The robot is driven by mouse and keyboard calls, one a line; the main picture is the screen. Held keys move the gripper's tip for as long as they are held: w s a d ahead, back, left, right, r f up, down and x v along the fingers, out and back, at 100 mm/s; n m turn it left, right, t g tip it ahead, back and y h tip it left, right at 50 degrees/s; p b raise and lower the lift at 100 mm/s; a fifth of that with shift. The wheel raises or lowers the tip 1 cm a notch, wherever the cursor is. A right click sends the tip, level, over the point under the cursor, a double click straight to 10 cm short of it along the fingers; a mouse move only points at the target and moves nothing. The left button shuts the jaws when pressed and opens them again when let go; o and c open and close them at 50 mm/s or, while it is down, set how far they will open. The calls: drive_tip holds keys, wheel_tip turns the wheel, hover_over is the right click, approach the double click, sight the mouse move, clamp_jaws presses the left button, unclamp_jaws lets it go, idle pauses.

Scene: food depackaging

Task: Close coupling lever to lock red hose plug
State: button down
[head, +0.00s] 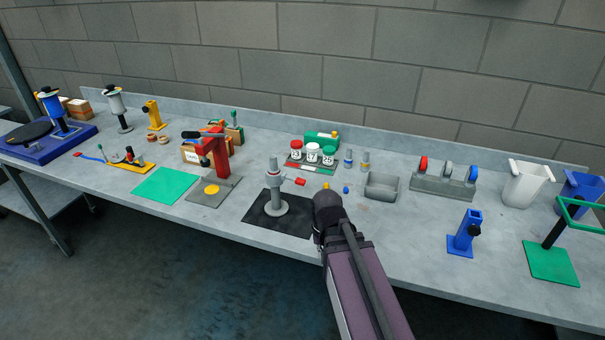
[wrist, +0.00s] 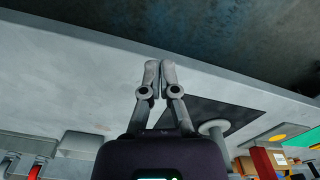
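A grey coupling stand (head: 275,190) rises from a black mat (head: 257,213) near the front of the bench in the head view. A short red piece, apparently the red hose plug (head: 300,182), sticks out at the right side of its top. A grey upright part, possibly the lever, tops the stand, but its position is too small to tell. My gripper is right of the stand, its fingers mostly hidden by my wrist in the head view. In the wrist view my gripper (wrist: 160,75) has its fingertips together with nothing between them. The stand's round base (wrist: 213,127) shows to its right there.
A red press (head: 216,153) and a green mat (head: 166,186) lie left. Several jars on a tray (head: 298,166) stand behind the coupling. The bench's front edge is close to my arm.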

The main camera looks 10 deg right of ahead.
drive_tip(key=w+r+m+p, duration=1.2)
drive_tip(key=w+r, duration=0.1)
wheel_tip(320, 180, up, 10)
drive_tip(key=m+y+p, duration=0.1)
drive_tip(key=m+p, duration=0.9)
hover_over(300, 180)
drive_tip(key=s+d, duration=0.1)
drive_tip(key=d, duration=0.1)
drive_tip(key=shift+d+f+t, duration=0.2)
drive_tip(key=shift+t, duration=0.1)
drive_tip(key=shift+f, duration=0.15)
drive_tip(key=f+b, duration=0.4)
drive_tip(key=a+f+b, duration=0.1)
drive_tip(key=f+b, duration=0.4)
drive_tip(key=w+f+b, duration=0.1)
drive_tip(key=f+b, duration=0.3)
drive_tip(key=b, duration=0.1)
drive_tip(key=shift+a+f, duration=0.25)
drive_tip(key=shift+a, duration=0.05)
drive_tip(key=shift+s+a+f+y, duration=0.1)
drive_tip(key=shift+a+f+y, duration=0.05)
drive_tip(key=shift+a+y, duration=0.15)
